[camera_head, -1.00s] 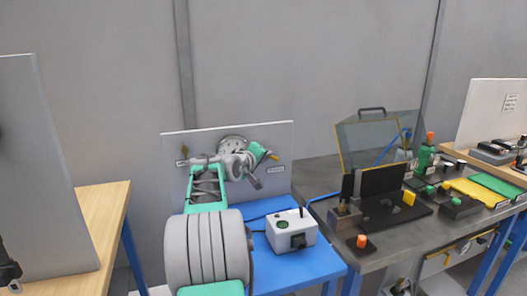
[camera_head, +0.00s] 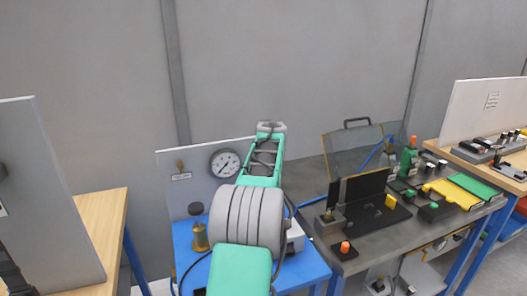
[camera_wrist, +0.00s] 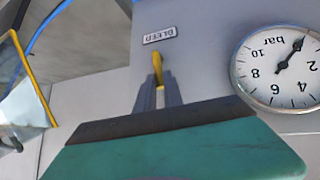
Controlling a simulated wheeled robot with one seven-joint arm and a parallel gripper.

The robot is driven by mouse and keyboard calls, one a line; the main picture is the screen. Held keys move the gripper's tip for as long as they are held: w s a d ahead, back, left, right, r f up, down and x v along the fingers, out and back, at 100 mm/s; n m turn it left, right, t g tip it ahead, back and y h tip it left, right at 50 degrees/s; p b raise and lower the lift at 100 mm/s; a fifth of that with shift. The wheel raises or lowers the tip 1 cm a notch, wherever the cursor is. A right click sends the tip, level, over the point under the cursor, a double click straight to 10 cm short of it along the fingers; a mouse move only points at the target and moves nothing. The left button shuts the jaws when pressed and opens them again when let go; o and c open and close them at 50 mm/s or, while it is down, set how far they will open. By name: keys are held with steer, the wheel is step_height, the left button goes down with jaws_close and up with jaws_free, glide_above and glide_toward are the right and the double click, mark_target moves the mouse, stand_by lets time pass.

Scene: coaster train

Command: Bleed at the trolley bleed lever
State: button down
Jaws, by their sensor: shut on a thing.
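The trolley bleed lever (camera_wrist: 157,66) is a small yellow lever below an upside-down BLEED label (camera_wrist: 159,37) on a grey panel in the wrist view. My gripper (camera_wrist: 158,90) is shut on it, with its dark fingers on either side of the lever. In the head view my own arm covers the gripper, the lever and the label. The round bar gauge (camera_head: 224,163) shows on the panel (camera_head: 176,202). It is also large and upside down in the wrist view (camera_wrist: 283,68), its needle near the low end of the scale.
A blue trolley top (camera_head: 312,268) carries a brass-coloured fitting (camera_head: 199,235) and a white box (camera_head: 295,238), partly covered by my arm. To the right stands a dark bench (camera_head: 365,238) with a clear guard (camera_head: 355,150). A wooden table (camera_head: 100,225) stands on the left.

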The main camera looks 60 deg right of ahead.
steer(key=shift+s+d+r+m+t+y+p, duration=0.15)
steer(key=shift+s+d+m+t+y+p, duration=0.2)
steer(key=shift+p, duration=0.65)
steer(key=c, duration=1.5)
jaws_free()
steer(key=shift+o, duration=0.2)
steer(key=b+v, duration=0.1)
steer(key=v, duration=0.6)
steer(key=shift+s+r+b, duration=0.2)
steer(key=shift+b, duration=0.2)
steer(key=shift+a, duration=0.15)
